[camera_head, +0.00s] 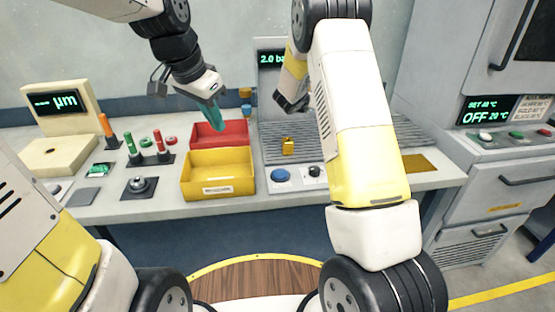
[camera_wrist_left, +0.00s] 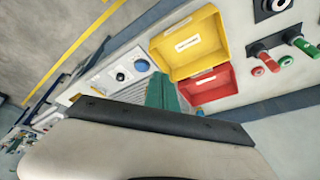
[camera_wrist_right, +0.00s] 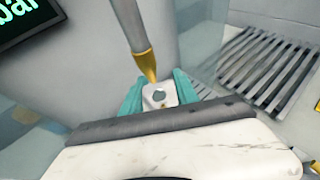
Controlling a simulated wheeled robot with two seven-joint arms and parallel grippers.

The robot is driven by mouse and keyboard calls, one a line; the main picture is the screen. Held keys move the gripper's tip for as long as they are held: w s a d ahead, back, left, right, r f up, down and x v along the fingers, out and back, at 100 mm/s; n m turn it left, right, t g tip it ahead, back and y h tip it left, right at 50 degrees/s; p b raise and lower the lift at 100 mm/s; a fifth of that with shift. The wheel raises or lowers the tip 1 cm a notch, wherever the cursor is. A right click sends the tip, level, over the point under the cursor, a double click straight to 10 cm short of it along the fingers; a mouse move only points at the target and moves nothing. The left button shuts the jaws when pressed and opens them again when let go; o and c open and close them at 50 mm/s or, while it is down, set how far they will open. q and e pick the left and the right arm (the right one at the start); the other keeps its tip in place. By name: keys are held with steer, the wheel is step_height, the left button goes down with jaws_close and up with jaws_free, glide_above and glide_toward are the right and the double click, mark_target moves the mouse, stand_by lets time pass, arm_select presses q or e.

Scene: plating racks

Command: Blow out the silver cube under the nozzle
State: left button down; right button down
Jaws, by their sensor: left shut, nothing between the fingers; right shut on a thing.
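The silver cube (camera_wrist_right: 162,96) shows in the right wrist view, with a round dark hole in its face. My right gripper (camera_wrist_right: 159,93) is shut on it, with a teal finger on each side. The brass-tipped nozzle (camera_wrist_right: 146,62) comes down from above, its tip right at the cube's upper edge. I cannot tell whether they touch. In the head view the cube and nozzle are not clearly seen; my arm covers much of that area. My left gripper (camera_head: 215,118) is shut and empty above the red bin (camera_head: 235,137); its teal fingers also show in the left wrist view (camera_wrist_left: 162,92).
A yellow bin (camera_head: 217,188) stands in front of the red one. A gold cube (camera_head: 287,147) sits by the slatted rack (camera_head: 273,131). A blue button (camera_head: 280,175) and black knob (camera_head: 314,171) are at the bench front. A display (camera_head: 270,58) stands behind.

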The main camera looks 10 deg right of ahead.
arm_select(q)
steer(key=w+d+f+m+g, duration=0.2)
steer(key=w+d+f+m, duration=0.35)
steer(key=w+d, duration=0.2)
steer(key=m+g, duration=0.1)
steer(key=m, duration=0.2)
glide_toward(282, 173)
steer(key=a+v, duration=0.1)
steer(key=v, duration=0.2)
steer(key=shift+w+r+h, duration=0.15)
steer(key=shift+w+h, duration=0.1)
steer(key=shift+h, duration=0.15)
steer(key=shift+d, duration=0.1)
steer(key=x, duration=1)
steer(key=shift+s, duration=0.15)
